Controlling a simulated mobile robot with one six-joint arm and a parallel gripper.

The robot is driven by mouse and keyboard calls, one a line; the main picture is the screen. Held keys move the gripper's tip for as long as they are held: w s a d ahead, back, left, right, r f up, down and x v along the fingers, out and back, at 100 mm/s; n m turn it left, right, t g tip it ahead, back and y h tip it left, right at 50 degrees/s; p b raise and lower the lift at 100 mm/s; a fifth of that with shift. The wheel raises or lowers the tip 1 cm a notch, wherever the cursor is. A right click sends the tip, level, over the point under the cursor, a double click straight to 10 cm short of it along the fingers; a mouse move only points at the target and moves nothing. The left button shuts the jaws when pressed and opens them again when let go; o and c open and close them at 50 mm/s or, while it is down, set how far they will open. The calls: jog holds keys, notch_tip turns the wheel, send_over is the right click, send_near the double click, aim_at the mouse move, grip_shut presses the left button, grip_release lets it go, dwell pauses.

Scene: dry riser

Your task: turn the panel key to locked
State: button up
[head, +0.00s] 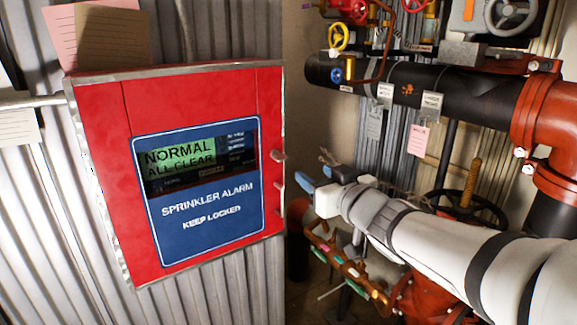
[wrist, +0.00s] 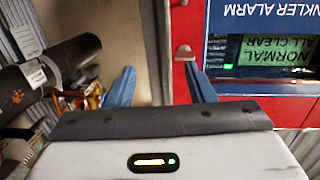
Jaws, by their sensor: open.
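The red sprinkler alarm panel (head: 105,190) hangs on the corrugated wall, its door shut. Its display (head: 180,158) reads "NORMAL ALL CLEAR", above a blue "KEEP LOCKED" label (head: 212,235). A small metal piece (head: 278,156), which looks like the key, sticks out by the panel's right edge at display height. It also shows in the wrist view (wrist: 184,52), where the panel appears upside down. Its turn position is too small to tell. My gripper (head: 316,176) is open and empty, right of the panel. In the wrist view, its blue fingers (wrist: 160,72) stand apart, with the metal piece near the right fingertip.
Two more small metal pieces (head: 276,184) sit lower on the panel's right edge. Paper notes (head: 112,38) stick up behind the panel top. Right of it are a black pipe (head: 405,83), tags, an orange-red pipe (head: 550,120) and valve wheels.

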aim_at(284, 160)
jog(key=w+a, duration=0.2)
jog(key=w+a+n+y, duration=0.1)
jog(key=a, duration=0.1)
jog(key=w+a+r+y, duration=0.1)
jog(key=w+a, duration=0.1)
jog(key=shift+w+a+b, duration=0.35)
jog(key=shift+a, duration=0.05)
jog(key=c, duration=1)
jog(key=shift+n, duration=0.3)
